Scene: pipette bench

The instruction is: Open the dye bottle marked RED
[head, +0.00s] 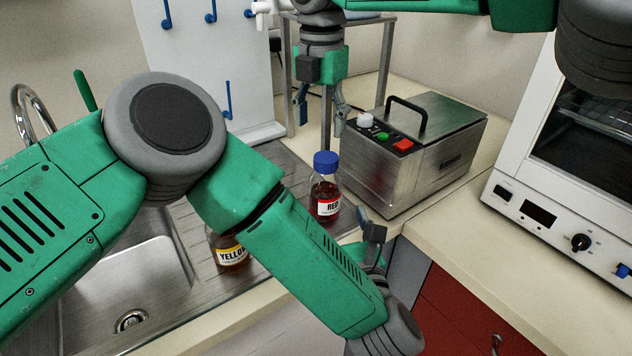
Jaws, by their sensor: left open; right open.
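The dye bottle marked RED (327,208) stands upright on the ribbed metal drainboard, with its blue cap (326,162) on. Red-brown liquid shows inside it. My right gripper (321,108) hangs above and behind the cap in the picture, pointing down, with its fingers apart and nothing between them. My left gripper (370,226) is to the lower right of the bottle, near the counter edge. It is open, partly hidden by its own arm, and apart from the bottle. My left forearm passes in front of the drainboard, left of and below the RED bottle.
A bottle marked YELLOW (231,255) stands left of my forearm, its top hidden. A metal bath with a black handle (420,160) stands right of the RED bottle. A white oven (570,190) is far right. A sink (130,270) is at left. Some counter (450,225) is clear.

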